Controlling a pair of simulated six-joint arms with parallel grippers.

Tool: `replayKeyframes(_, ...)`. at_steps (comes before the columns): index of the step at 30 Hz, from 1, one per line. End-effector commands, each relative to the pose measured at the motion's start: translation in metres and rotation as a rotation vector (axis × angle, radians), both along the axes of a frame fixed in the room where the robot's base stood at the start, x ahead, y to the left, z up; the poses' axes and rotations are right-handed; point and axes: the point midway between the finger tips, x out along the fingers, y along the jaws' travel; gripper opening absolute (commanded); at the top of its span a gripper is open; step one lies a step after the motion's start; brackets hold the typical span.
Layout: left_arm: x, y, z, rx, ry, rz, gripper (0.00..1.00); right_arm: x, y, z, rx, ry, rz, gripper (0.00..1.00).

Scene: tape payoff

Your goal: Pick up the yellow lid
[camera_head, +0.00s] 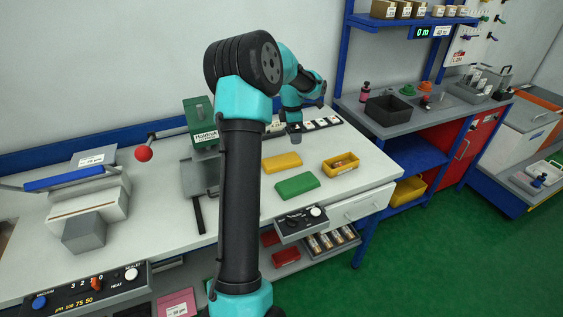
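The yellow lid (283,162) lies flat on the pale bench, behind the green lid (297,184). An open yellow box (341,164) with small items inside stands to its right. One arm rises from the bottom, left of the middle, and I take it as my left arm. Its gripper (294,139) points down, just above the lid in the picture and apart from it. I cannot tell whether its fingers are open or shut. I see nothing held in it. My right gripper is not in view.
A green machine (201,122) stands left of the lids, partly behind my arm. A lever with a red ball (144,154) sticks out from it. A sealer (90,205) stands further left. A row of small white-topped items lies behind the lid.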

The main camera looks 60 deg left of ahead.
Motion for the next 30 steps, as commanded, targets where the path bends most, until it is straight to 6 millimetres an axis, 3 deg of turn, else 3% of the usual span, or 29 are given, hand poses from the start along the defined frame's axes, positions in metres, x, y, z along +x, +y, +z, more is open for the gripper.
replayKeyframes(3,-0.025,0.028,0.021,0.021,0.038,0.168,1.0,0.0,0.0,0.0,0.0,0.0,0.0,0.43)
replayKeyframes(6,-0.036,0.037,0.03,0.03,0.055,0.241,1.0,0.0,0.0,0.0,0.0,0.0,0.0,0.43)
replayKeyframes(17,-0.038,0.039,0.031,0.032,0.059,0.258,1.0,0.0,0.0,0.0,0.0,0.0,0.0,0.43)
replayKeyframes(23,-0.037,0.039,0.014,0.03,0.06,0.258,1.0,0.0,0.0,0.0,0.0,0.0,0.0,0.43)
replayKeyframes(30,-0.037,0.038,-0.026,0.029,0.061,0.256,1.0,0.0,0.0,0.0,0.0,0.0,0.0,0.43)
